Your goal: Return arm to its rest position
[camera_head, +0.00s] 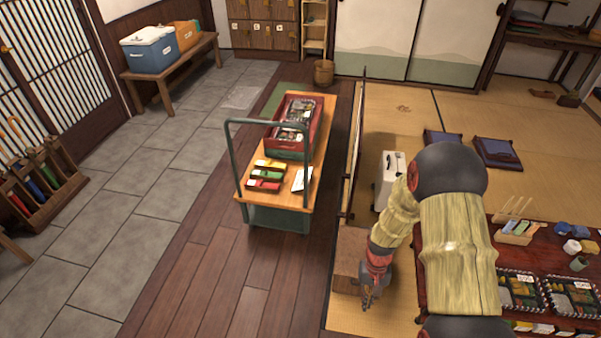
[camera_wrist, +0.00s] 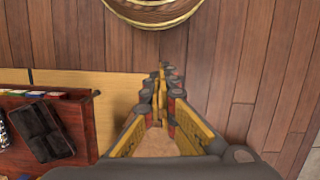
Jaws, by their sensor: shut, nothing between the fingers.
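My arm reaches into the head view from the bottom right, bent, with its forearm hanging down. My gripper (camera_head: 369,298) points downward in front of a wooden block-like step (camera_head: 349,262). In the wrist view my gripper (camera_wrist: 163,72) shows its two fingers brought together at the tips. Nothing is held between them.
A wooden cart (camera_head: 317,168) with a green rail bears a red crate (camera_head: 284,148). A low table (camera_head: 438,264) with lunch boxes stands right, partly behind my arm.

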